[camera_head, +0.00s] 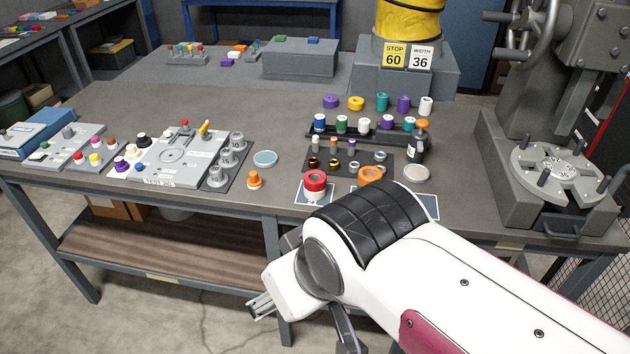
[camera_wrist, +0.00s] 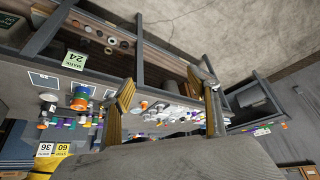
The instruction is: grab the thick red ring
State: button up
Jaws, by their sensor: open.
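The thick red ring (camera_head: 315,183) lies on a pale marked mat (camera_head: 301,194) near the table's front edge in the head view, with a white part showing beneath it. An orange ring (camera_head: 370,174) sits to its right, partly behind my arm. My gripper (camera_wrist: 168,85) is open and empty in the wrist view, its two fingers spread apart. In the head view it is in front of the table edge, lower left of the red ring and apart from it. I cannot pick out the red ring surely in the wrist view.
A dark rack of colored spools (camera_head: 350,128) stands behind the rings. A pale blue disc (camera_head: 265,159) and small orange piece (camera_head: 254,180) lie to the left. A grey machine with a round plate (camera_head: 558,163) stands at right. The front table edge lies between gripper and rings.

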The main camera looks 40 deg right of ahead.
jog(key=shift+w, duration=0.1)
jog(key=w+d+f+m+t+h, duration=0.1)
jog(key=w+d+f+t, duration=0.15)
jog(key=w, duration=0.55)
jog(key=w+d+f+m+t, duration=0.1)
jog(key=w+d, duration=0.2)
jog(key=w, duration=0.5)
jog(key=w+d+f+m+t+h, duration=0.1)
jog(key=w+d+f+t, duration=0.1)
jog(key=w, duration=0.6)
jog(key=m+t+h, duration=0.3)
jog(key=m+h, duration=0.1)
jog(key=h, duration=0.3)
send_near(314, 180)
notch_tip(314, 180, up, 3)
jog(key=w, duration=0.2)
jog(key=shift+s+d+f+h, duration=0.15)
jog(key=shift+s+f+h, duration=0.05)
jog(key=shift+s, duration=0.25)
jog(key=shift+s+d+f+h, duration=0.15)
jog(key=shift+s+f+h, duration=0.05)
jog(key=shift+s, duration=0.2)
jog(key=shift+w, duration=0.1)
jog(key=shift+x, duration=1.25)
